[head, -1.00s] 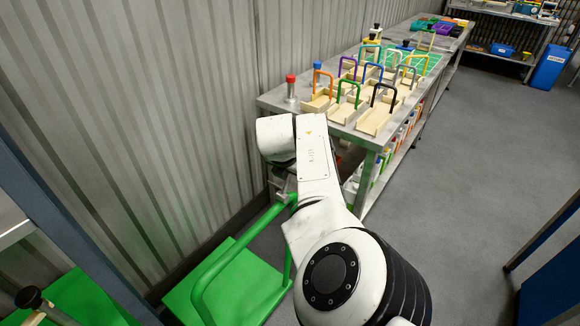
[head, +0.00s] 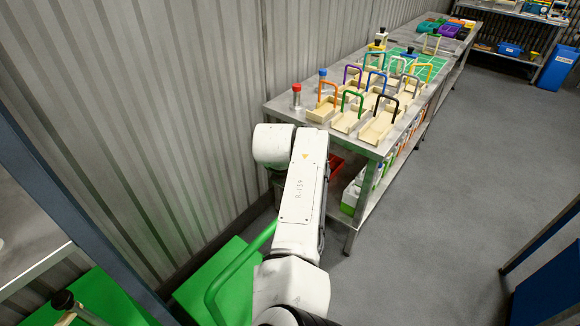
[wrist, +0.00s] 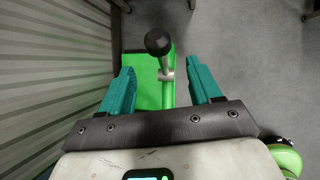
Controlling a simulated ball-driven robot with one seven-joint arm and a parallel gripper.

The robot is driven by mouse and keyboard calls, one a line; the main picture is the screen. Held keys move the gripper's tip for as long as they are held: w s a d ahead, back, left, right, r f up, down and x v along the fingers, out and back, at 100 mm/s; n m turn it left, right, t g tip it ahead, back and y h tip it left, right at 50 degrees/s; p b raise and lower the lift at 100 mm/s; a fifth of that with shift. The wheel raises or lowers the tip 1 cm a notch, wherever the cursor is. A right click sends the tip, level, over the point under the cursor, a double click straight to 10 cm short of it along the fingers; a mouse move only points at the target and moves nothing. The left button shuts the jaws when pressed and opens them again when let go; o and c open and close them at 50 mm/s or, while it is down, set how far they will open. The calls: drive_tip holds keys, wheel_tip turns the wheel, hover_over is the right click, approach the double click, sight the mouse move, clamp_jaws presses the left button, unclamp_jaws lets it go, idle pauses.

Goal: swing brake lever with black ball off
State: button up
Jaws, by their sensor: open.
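In the wrist view, a black ball (wrist: 158,42) sits on the end of a short metal lever (wrist: 166,75), above a green platform (wrist: 140,85). My gripper (wrist: 160,66) has its two teal fingers apart, one on each side of the lever. The ball shows slightly beyond the fingertips, and I see no contact. A green bar runs back from the lever between the fingers. In the head view, a green rail (head: 222,290) rises over a green platform (head: 190,295); my arm hides the gripper and this lever there.
Another black ball knob (head: 63,300) on a lever shows at the lower left. A metal bench (head: 365,150) with colored-handled trays, one with a black handle (head: 386,103), stands ahead. A corrugated wall (head: 190,120) is close on the left.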

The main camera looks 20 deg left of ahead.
drive_tip(key=shift+v, duration=1.3)
